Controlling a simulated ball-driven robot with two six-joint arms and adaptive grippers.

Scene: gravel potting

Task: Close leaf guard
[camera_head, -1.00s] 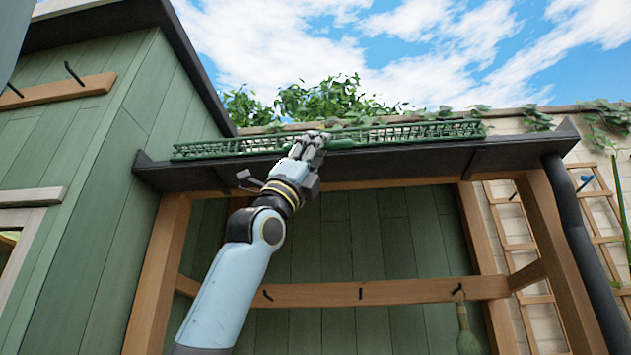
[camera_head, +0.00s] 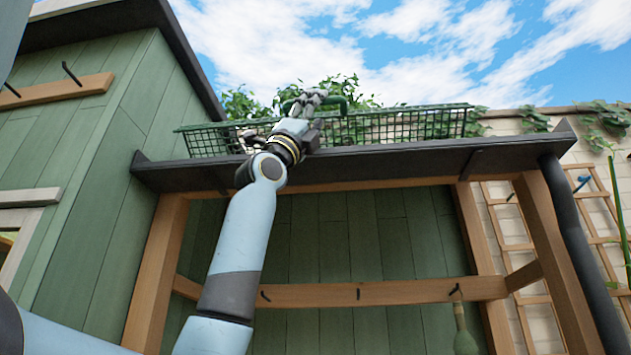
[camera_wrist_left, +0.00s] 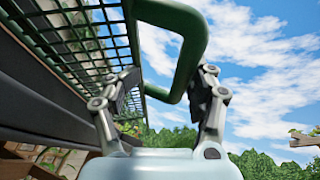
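The leaf guard (camera_head: 410,124) is a long green mesh panel, raised at a tilt above the dark gutter (camera_head: 400,160) in the head view. Its green loop handle (camera_head: 345,104) stands out at the middle of its upper edge. My left gripper (camera_head: 308,98) is at this handle. In the left wrist view the mesh (camera_wrist_left: 75,40) fills the upper left. The handle (camera_wrist_left: 193,45) reaches in between the parted fingers of my left gripper (camera_wrist_left: 163,92); firm contact does not show. My right gripper is in neither view.
The gutter rests on a wooden frame (camera_head: 380,292) with hooks and a hanging brush (camera_head: 464,328). A green shed wall (camera_head: 85,180) stands close on the left. A dark downpipe (camera_head: 580,250) and a trellis (camera_head: 500,235) are on the right. Open sky is above.

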